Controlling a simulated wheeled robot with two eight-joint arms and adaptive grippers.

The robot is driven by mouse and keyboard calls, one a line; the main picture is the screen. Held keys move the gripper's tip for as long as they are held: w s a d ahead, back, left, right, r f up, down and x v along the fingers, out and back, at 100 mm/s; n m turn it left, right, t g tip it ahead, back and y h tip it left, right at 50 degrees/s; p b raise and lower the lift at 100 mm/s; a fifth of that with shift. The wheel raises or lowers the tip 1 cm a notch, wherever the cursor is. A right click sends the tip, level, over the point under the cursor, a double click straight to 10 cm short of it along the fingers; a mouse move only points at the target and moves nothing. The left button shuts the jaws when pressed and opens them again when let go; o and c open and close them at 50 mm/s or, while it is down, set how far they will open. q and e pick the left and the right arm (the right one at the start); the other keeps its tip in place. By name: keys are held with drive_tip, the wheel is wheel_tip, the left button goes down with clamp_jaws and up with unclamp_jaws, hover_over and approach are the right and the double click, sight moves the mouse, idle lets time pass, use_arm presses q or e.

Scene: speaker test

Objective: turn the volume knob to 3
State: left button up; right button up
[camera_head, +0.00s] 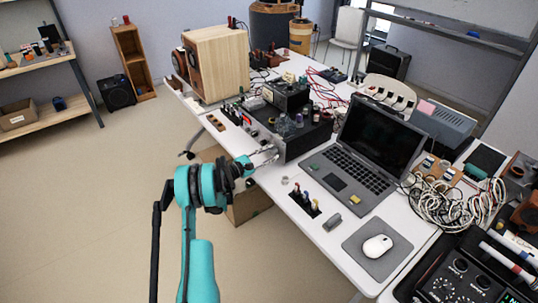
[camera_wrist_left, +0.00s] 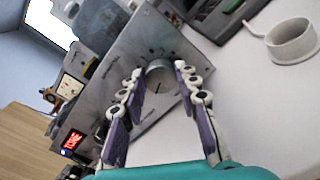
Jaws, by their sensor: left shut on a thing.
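The volume knob (camera_wrist_left: 161,78) is a round silver-grey knob on the grey metal front panel (camera_wrist_left: 116,72) of the amplifier, seen in the left wrist view. My left gripper (camera_wrist_left: 160,73) has its two fingers on either side of the knob and is shut on it. Small marks sit on the panel around the knob, too small to read. In the head view the dark amplifier (camera_head: 308,138) stands on the white table, with my left gripper (camera_head: 272,154) at its front; the knob cannot be made out there. My right gripper is not in view.
An open laptop (camera_head: 362,155) stands right of the amplifier, with a mouse (camera_head: 377,246) on a grey pad nearby. A wooden speaker (camera_head: 216,62) stands at the back left. A white ring (camera_wrist_left: 291,41) lies near the panel. Tangled cables (camera_head: 448,203) lie at the right.

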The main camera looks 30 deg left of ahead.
use_arm(q)
drive_tip(key=m, duration=0.5)
drive_tip(key=shift+d+f+m, duration=0.1)
drive_tip(key=shift+m, duration=0.2)
drive_tip(key=m, duration=0.5)
drive_tip(key=shift+f+m, duration=0.1)
drive_tip(key=shift+m, duration=0.6)
drive_tip(key=o, duration=1.2)
drive_tip(key=shift+c, duration=0.2)
drive_tip(key=shift+s, duration=0.1)
drive_tip(key=v, duration=1.2)
